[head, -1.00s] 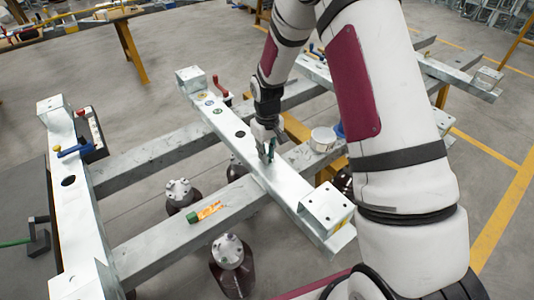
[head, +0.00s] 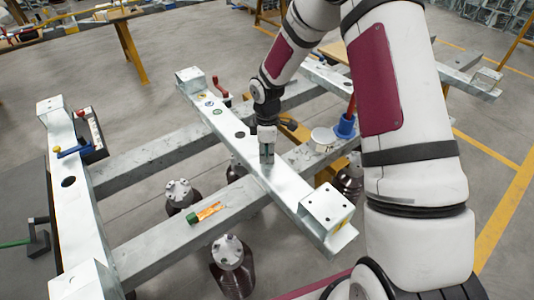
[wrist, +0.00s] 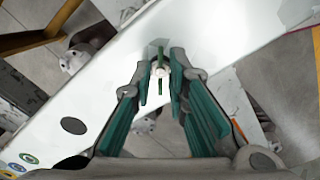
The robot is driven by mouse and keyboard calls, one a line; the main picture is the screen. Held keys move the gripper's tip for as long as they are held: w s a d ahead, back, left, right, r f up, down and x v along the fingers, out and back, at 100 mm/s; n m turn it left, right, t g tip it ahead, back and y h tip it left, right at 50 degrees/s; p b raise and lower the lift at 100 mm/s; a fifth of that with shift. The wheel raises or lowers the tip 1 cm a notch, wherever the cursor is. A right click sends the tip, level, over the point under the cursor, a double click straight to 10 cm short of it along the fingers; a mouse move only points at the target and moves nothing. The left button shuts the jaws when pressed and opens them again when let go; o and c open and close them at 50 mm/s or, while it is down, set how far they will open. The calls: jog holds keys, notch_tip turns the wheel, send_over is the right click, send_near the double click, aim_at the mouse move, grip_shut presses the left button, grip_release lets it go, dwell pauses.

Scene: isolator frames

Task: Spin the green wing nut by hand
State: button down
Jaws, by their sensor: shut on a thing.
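The green wing nut (wrist: 160,86) sits on a pale bolt end on the upper face of the light metal beam (wrist: 235,35). In the wrist view its two wings run up and down the picture. My gripper (wrist: 160,74) has green-padded fingers, one on each side of the nut, and is shut on it. In the head view my gripper (head: 267,158) points down at the beam and mostly hides the nut.
An orange tube with a green cap (head: 205,213) lies on the lower cross beam. A white tub (head: 323,138) and a blue holder (head: 345,127) stand right of my gripper. A red-handled clamp (head: 217,88) is farther along the beam.

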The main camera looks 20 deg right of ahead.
jog(key=n, duration=0.7)
jog(key=shift+s+p, duration=0.1)
jog(key=shift+p, duration=0.25)
jog(key=n, duration=0.3)
jog(key=shift+n, duration=0.4)
jog(key=shift+f+n+p, duration=0.1)
jog(key=shift+n+p, duration=0.2)
jog(key=shift+n, duration=1.4)
jog(key=c, duration=1.5)
grip_release()
jog(key=shift+c, duration=0.2)
